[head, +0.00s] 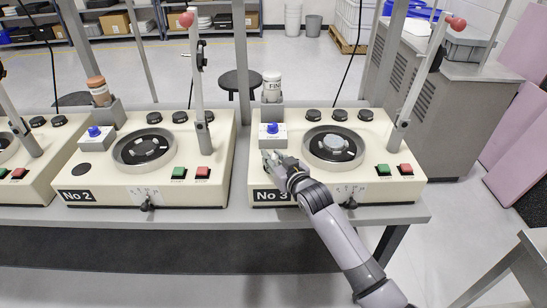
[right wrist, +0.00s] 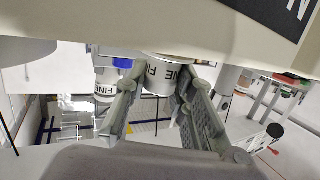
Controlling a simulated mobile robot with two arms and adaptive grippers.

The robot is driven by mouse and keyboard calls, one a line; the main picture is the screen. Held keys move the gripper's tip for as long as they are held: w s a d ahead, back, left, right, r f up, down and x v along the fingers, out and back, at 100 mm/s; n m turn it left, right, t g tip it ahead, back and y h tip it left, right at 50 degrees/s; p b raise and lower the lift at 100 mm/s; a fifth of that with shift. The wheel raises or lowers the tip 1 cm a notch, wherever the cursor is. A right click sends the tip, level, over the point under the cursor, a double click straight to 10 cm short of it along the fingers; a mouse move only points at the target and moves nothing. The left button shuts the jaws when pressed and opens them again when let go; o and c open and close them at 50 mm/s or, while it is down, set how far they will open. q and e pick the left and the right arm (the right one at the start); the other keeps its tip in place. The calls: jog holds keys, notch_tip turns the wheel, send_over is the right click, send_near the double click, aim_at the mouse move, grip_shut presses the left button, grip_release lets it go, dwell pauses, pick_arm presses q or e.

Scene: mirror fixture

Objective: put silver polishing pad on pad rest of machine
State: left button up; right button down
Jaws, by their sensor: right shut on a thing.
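My right gripper (head: 270,160) is at the front left of machine No 3 (head: 375,185), just in front of the blue-knobbed white block (head: 272,138). It is shut on the silver polishing pad (right wrist: 165,76), a shiny round piece between the fingertips in the right wrist view, where "FINE" lettering shows, seemingly mirrored in it. In the head view the fingers mostly hide the pad. The pad rest is hidden there; machine No 2 has a dark disc (head: 82,170) at the matching spot. I cannot tell whether the pad touches the top. My left gripper is out of view.
A white FINE bottle (head: 272,87) stands behind the block. A round dish (head: 312,158) holding a silvery disc (head: 335,143) lies to the right. A tilted lever with a red ball (head: 457,23) rises at the right. Green (head: 383,170) and red buttons sit at the front right.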

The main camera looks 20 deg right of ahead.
jog(key=c, duration=1.4)
grip_release()
jog(key=shift+f, duration=0.1)
jog(key=shift+o, duration=0.2)
jog(key=shift+s, duration=0.1)
jog(key=v, duration=1.2)
jog(key=shift+b, duration=0.4)
